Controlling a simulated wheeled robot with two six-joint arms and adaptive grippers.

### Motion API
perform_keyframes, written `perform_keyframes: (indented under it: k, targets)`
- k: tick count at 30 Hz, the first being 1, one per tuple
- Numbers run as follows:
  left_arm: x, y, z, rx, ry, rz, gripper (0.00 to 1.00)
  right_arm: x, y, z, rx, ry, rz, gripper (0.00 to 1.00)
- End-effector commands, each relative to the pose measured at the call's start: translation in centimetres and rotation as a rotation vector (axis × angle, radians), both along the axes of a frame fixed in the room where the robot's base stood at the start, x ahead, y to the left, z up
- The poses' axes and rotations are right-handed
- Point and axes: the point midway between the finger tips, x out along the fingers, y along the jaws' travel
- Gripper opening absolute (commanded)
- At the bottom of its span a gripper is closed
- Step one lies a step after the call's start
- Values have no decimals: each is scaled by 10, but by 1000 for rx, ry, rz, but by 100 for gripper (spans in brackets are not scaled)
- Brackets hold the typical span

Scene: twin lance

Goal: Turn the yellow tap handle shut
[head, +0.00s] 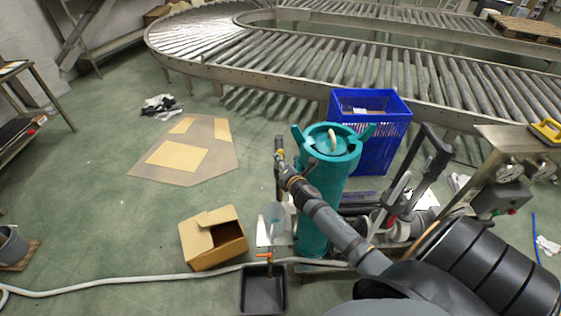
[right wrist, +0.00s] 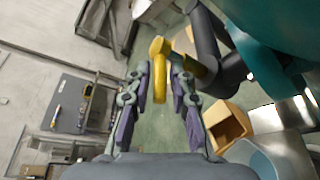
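The yellow tap handle (right wrist: 160,82) shows in the right wrist view as a bent bar, with another yellow part beside it next to a dark pipe (right wrist: 208,45). My right gripper (right wrist: 161,72) is open, with one finger on each side of the handle. Small gaps seem to show between handle and fingers; I cannot tell if either touches. In the head view my right gripper (head: 280,158) is small and dark, left of the teal cylinder (head: 325,180), and mostly hides the handle there. My left gripper is not in view.
A blue crate (head: 370,145) stands behind the cylinder. An open cardboard box (head: 205,240) and a black tray (head: 263,293) are on the floor. A pale hose (head: 130,288) crosses the front. A roller conveyor (head: 350,65) runs behind.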

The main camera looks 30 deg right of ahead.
Motion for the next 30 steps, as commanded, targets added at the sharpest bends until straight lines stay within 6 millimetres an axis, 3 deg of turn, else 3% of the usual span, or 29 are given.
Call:
perform_keyframes:
  k: [4, 16, 30]
  targets:
    - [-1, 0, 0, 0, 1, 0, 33, 0, 0, 0, 0, 0, 0, 0]
    - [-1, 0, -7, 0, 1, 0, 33, 1, 2, -2, 0, -1, -32, 0]
    - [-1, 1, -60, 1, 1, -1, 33, 13, 14, -6, 7, -4, -376, 0]
